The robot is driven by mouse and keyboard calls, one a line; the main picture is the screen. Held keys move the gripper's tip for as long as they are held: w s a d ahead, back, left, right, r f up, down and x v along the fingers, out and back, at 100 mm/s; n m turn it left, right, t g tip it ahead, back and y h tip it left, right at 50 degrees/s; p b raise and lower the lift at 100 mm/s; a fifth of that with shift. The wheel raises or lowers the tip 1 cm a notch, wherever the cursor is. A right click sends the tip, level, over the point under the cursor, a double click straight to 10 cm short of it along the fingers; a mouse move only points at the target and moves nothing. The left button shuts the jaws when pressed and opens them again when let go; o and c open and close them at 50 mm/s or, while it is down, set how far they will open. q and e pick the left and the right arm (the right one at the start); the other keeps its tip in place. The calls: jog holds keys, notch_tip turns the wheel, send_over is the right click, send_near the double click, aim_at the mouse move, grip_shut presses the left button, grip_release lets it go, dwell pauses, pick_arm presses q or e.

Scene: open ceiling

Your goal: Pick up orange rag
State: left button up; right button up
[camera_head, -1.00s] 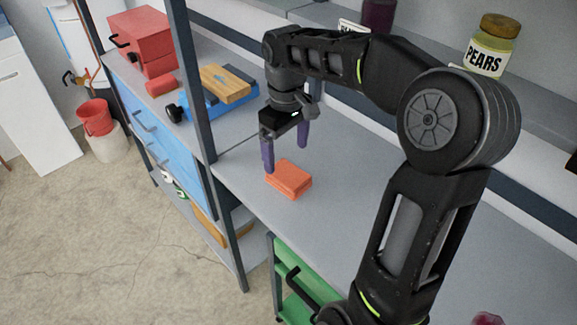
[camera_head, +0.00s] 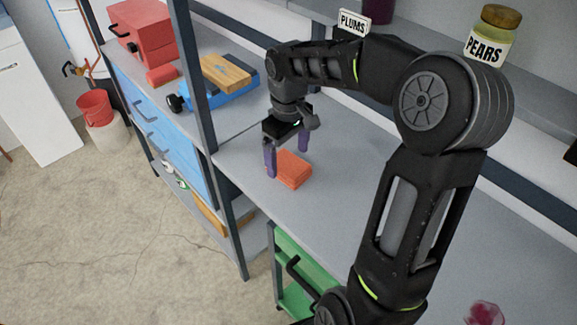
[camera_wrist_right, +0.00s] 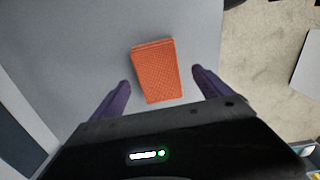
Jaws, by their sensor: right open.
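The orange rag (camera_head: 294,169), a small folded block, lies flat on the grey shelf near its front edge. My right gripper (camera_head: 287,158) is open, with its two purple fingers pointing down just above and around the near part of the rag. In the right wrist view the rag (camera_wrist_right: 157,72) lies ahead and between the open fingers (camera_wrist_right: 165,92), with a gap on each side. It is not held. My left gripper is not in view.
A shelf post (camera_head: 196,80) stands left of my right gripper. Beyond it are a red toolbox (camera_head: 145,38) and a wooden block (camera_head: 229,75) on a blue thing. A pears jar (camera_head: 488,45) stands on the upper shelf. The grey shelf around the rag is clear.

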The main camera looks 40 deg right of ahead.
aim_at(288, 163)
jog(key=shift+f, duration=1.6)
jog(key=c, duration=1.5)
jog(key=shift+o, duration=0.2)
jog(key=shift+r, duration=0.15)
notch_tip(288, 163, up, 10)
jog(key=shift+f, duration=0.1)
